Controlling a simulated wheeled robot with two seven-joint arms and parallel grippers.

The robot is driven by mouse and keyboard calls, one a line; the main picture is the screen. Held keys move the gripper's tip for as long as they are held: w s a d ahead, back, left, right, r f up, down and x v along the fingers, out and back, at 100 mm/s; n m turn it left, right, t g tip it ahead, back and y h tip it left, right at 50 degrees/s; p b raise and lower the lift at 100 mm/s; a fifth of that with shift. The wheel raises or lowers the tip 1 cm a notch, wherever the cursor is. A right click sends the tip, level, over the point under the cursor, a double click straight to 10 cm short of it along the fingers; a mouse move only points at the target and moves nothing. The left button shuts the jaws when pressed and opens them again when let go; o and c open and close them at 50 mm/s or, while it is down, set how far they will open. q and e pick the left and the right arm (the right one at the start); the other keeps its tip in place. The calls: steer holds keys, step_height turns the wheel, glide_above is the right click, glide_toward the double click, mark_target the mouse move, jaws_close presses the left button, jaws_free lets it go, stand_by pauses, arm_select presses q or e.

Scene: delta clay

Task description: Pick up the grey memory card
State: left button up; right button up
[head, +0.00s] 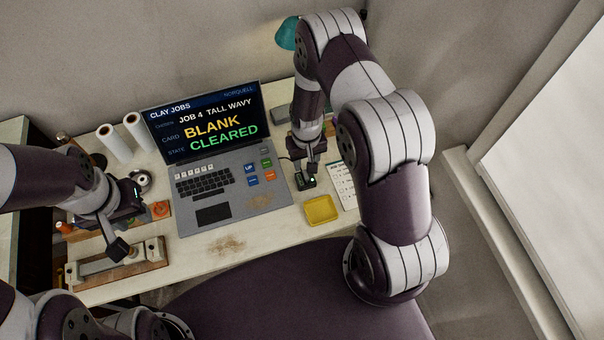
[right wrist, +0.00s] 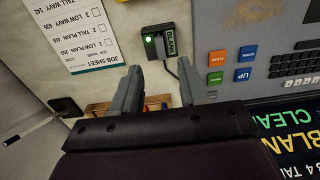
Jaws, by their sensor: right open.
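I cannot make out the grey memory card clearly in either view. A small black card reader (right wrist: 155,42) with a green light and a green "BLANK" label shows in the right wrist view; in the head view the reader (head: 308,182) is partly hidden by my right gripper (head: 311,172). In the right wrist view that gripper (right wrist: 158,68) is open, its two grey fingers apart and pointing toward the reader. No card shows held between them. My left gripper (head: 120,222) is over the left side of the desk; its finger gap is not clear.
A laptop (head: 228,205) reads "BLANK" and "CLEARED". A yellow tray (head: 321,210) and a job sheet (head: 342,182) lie near the reader. The front middle desk is clear.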

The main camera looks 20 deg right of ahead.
mark_target(305, 174)
step_height(305, 174, down, 6)
steer(key=shift+s+f+p, duration=0.1)
steer(key=shift+p, duration=0.8)
steer(key=shift+f, duration=0.15)
jaws_close()
